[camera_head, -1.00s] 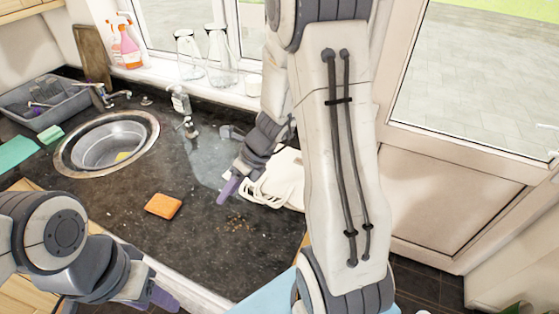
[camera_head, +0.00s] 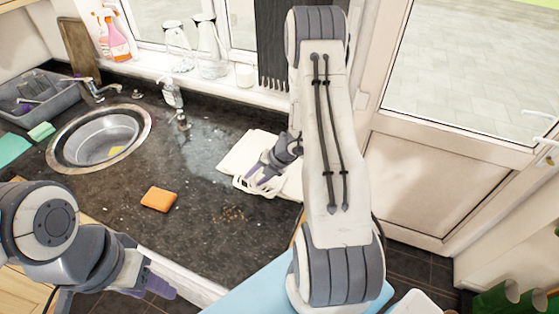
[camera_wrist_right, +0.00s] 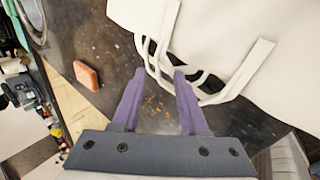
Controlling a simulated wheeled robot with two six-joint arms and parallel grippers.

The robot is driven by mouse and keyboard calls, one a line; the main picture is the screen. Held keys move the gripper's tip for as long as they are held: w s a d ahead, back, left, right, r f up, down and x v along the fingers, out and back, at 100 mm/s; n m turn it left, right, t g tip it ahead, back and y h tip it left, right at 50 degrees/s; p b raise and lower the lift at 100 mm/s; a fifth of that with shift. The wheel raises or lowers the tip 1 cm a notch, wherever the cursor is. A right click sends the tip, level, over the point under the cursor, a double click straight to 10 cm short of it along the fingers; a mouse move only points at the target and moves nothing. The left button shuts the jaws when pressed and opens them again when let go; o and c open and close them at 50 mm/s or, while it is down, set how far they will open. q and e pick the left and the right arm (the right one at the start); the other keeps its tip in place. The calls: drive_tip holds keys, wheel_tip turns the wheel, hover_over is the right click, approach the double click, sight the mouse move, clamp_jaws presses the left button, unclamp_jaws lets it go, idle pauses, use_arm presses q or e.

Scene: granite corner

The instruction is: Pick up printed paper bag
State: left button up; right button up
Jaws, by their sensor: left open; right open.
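The paper bag (camera_head: 240,152) is white and lies flat on the dark counter, right of the sink. No print shows on the part I see. Its looped handles are toward the near left, and my right arm hides part of it in the head view. In the right wrist view the bag (camera_wrist_right: 235,35) fills the top right. My right gripper (camera_head: 254,184) is over the handles; in the wrist view its purple fingers (camera_wrist_right: 158,74) are open and apart, with handle strands near the fingertips. My left gripper (camera_head: 160,290) is at the lower left, away from the bag, open.
An orange sponge (camera_head: 158,198) lies on the counter left of the bag. The round sink (camera_head: 62,150), tap (camera_head: 172,95) and grey dish rack (camera_head: 40,103) are further left. Glasses (camera_head: 211,50) stand on the sill. Crumbs (camera_head: 232,213) lie on the counter near the bag.

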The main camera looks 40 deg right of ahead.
sight(250, 182)
drive_tip(key=shift+x, duration=1.6)
drive_tip(key=shift+d, duration=0.1)
clamp_jaws()
drive_tip(key=shift+r, duration=0.1)
